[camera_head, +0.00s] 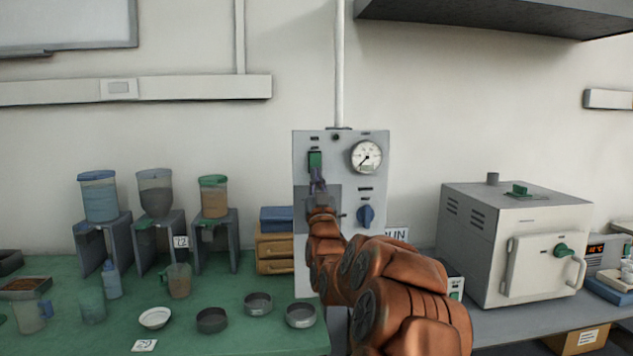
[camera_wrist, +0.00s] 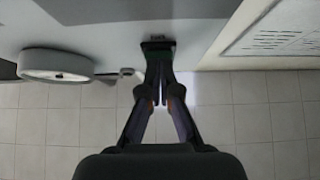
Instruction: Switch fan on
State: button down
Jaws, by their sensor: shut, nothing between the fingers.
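A grey control panel (camera_head: 340,142) is on the wall, with a green switch (camera_head: 315,160) at its upper left. The panel has a round white gauge (camera_head: 366,156) and a blue knob (camera_head: 366,215). My gripper (camera_head: 318,178) is shut and empty, with its tips just below the switch in the head view. In the wrist view my gripper (camera_wrist: 158,62) has its tips right at the dark switch (camera_wrist: 158,45). I cannot tell whether they touch it. The gauge (camera_wrist: 55,66) shows edge-on at the left there. The switch's setting cannot be read.
A white muffle furnace (camera_head: 540,245) stands at the right on a grey bench. A green bench (camera_head: 240,335) at the left holds bowls, jugs and hoppers on stands. A grey shelf or hood (camera_head: 500,14) hangs at the upper right. A printed sheet (camera_wrist: 275,30) shows in the wrist view.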

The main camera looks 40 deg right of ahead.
dwell(0.3)
jog(key=b+v, duration=0.4)
jog(key=v, duration=0.9)
jog(key=shift+f, duration=0.1)
dwell(0.5)
